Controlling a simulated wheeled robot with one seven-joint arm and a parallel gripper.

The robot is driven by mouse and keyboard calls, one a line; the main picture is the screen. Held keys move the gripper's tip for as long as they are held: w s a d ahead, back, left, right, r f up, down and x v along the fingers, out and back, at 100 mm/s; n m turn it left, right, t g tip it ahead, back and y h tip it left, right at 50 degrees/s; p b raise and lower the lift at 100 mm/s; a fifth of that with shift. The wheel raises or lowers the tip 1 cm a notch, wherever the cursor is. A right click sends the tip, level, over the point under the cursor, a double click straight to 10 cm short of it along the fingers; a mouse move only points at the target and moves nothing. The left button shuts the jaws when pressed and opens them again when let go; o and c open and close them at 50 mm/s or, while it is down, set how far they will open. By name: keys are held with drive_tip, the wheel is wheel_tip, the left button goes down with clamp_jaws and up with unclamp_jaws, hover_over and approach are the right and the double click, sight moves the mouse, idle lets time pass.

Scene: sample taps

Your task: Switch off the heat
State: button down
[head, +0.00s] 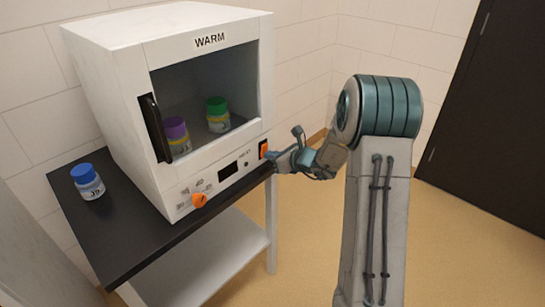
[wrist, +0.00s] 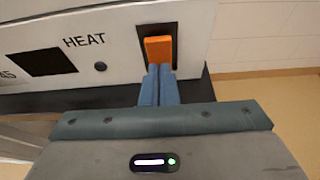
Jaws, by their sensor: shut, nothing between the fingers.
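The white warming cabinet (head: 120,80), marked WARM, stands on a black-topped table. An orange switch (head: 263,149) sits in a dark plate at the right end of its front panel. The same switch (wrist: 159,47) shows in the wrist view, right of the word HEAT. My gripper (head: 273,155) is at the switch, its blue fingers shut and empty. In the wrist view the fingertips (wrist: 158,68) overlap the switch's lower edge. I cannot tell whether they touch it. The lower part of the switch is hidden behind them.
An orange knob (head: 199,200) and a dark display (head: 228,171) are on the same panel. A purple-capped jar (head: 177,137) and a green-capped jar (head: 218,115) are inside the cabinet. A blue-capped jar (head: 88,182) stands on the table (head: 115,235). The floor at right is clear.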

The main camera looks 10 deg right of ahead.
drive_tip(key=shift+w+a+r+p, duration=0.1)
drive_tip(key=shift+r+p, duration=0.05)
drive_tip(key=shift+r, duration=0.35)
drive_tip(key=shift+a+r+p, duration=0.1)
drive_tip(key=shift+r+p, duration=0.05)
drive_tip(key=shift+r, duration=0.3)
drive_tip(key=shift+d, duration=0.1)
drive_tip(key=shift+s+d, duration=0.15)
drive_tip(key=shift+s, duration=0.15)
drive_tip(key=v, duration=1.3)
drive_tip(key=shift+s+d, duration=0.15)
drive_tip(key=shift+s, duration=0.05)
drive_tip(key=shift+f, duration=0.15)
